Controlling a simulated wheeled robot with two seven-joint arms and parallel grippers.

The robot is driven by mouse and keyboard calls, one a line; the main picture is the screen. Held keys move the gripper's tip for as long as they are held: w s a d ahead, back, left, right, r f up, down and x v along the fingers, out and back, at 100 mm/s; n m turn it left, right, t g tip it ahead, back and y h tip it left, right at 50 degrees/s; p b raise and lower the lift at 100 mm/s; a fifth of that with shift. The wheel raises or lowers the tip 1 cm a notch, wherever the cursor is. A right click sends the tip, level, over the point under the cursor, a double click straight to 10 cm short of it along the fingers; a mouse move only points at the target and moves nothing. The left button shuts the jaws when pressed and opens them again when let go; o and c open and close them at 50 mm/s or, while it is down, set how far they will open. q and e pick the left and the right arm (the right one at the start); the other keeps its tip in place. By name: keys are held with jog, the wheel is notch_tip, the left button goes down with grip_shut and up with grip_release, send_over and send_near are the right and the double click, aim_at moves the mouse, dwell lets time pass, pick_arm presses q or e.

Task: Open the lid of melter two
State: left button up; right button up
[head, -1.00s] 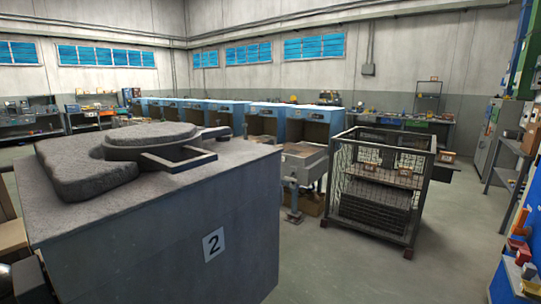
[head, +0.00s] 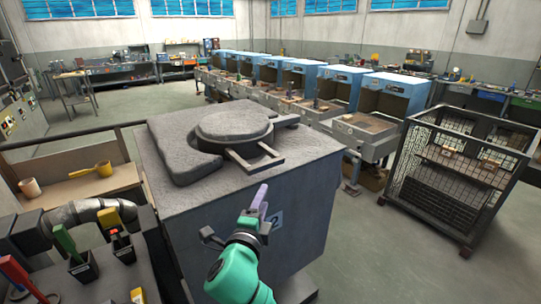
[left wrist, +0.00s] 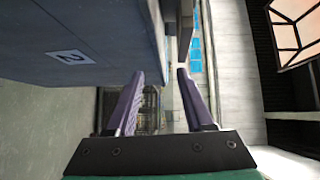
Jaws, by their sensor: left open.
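Melter two (head: 300,185) is a grey box with a "2" label on its side, in the middle of the head view. Its round rough grey lid (head: 234,124) lies flat on the top, with a metal loop handle (head: 266,163) sticking out toward the right front. My left gripper (head: 258,206), with purple fingers on a green wrist, is in front of the melter's labelled side, below the handle, and partly hides the label. In the left wrist view my left gripper (left wrist: 160,74) is open with nothing between its fingers; the labelled side (left wrist: 68,57) shows at upper left. My right gripper is not in view.
A wire cage (head: 462,170) stands at the right. Blue furnaces (head: 338,85) line up behind. Floor between melter and cage is clear.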

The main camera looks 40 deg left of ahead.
aim_at(266, 163)
pick_arm(q)
jog(key=shift+y, duration=0.4)
jog(key=w+a+r, duration=0.1)
jog(key=r, duration=0.1)
jog(key=w+a+r, duration=0.2)
jog(key=shift+w+a+r, duration=0.15)
jog(key=shift+w+r, duration=0.05)
jog(key=shift+w, duration=0.1)
jog(key=p+x, duration=0.2)
jog(key=x, duration=0.6)
jog(key=shift+a+f+p, duration=0.1)
jog(key=shift+f+p, duration=0.05)
jog(key=shift+p, duration=0.2)
jog(key=shift+w+a+f, duration=0.15)
jog(key=shift+w, duration=0.35)
grip_shut()
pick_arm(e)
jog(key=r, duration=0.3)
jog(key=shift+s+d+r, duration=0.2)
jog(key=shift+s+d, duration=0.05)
